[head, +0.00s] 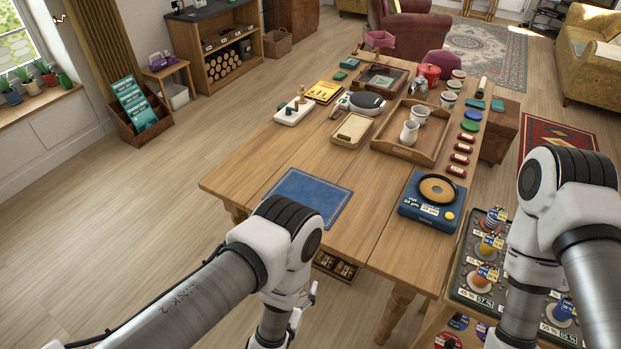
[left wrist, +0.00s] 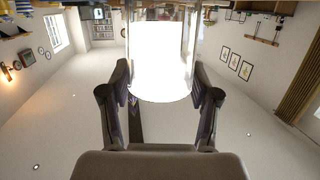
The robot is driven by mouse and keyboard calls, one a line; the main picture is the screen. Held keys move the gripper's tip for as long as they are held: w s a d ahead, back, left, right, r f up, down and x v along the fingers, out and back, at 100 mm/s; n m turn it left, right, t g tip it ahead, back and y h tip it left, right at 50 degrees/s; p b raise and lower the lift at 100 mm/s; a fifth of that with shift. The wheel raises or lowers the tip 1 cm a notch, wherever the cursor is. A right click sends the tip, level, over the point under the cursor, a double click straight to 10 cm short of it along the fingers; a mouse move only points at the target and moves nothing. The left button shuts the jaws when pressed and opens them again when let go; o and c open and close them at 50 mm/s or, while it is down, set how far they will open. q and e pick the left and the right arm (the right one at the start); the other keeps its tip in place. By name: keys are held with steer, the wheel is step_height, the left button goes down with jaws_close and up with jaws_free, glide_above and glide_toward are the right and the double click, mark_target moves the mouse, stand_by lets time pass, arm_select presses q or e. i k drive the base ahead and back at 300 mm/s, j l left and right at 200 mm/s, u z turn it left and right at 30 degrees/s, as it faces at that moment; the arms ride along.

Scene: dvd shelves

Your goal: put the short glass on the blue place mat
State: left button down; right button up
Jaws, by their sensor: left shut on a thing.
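The blue place mat (head: 308,197) lies flat at the near left of the wooden table, and its visible surface is bare. In the left wrist view my left gripper (left wrist: 162,92) is shut on a clear glass (left wrist: 160,50), with a finger on each side. Its wall is see-through and a bright white patch fills much of it. Its upper part runs out of the picture, so its full height cannot be told. In the head view the left forearm hides the held glass. My right gripper is out of view; only its arm shows at the right.
A blue scale (head: 432,200) stands right of the mat. Bare wood surrounds the mat's right side.

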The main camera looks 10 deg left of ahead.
mark_target(312, 203)
steer(key=i+l, duration=0.1)
steer(key=i, duration=0.3)
steer(key=i+l, duration=0.1)
steer(key=i, duration=0.35)
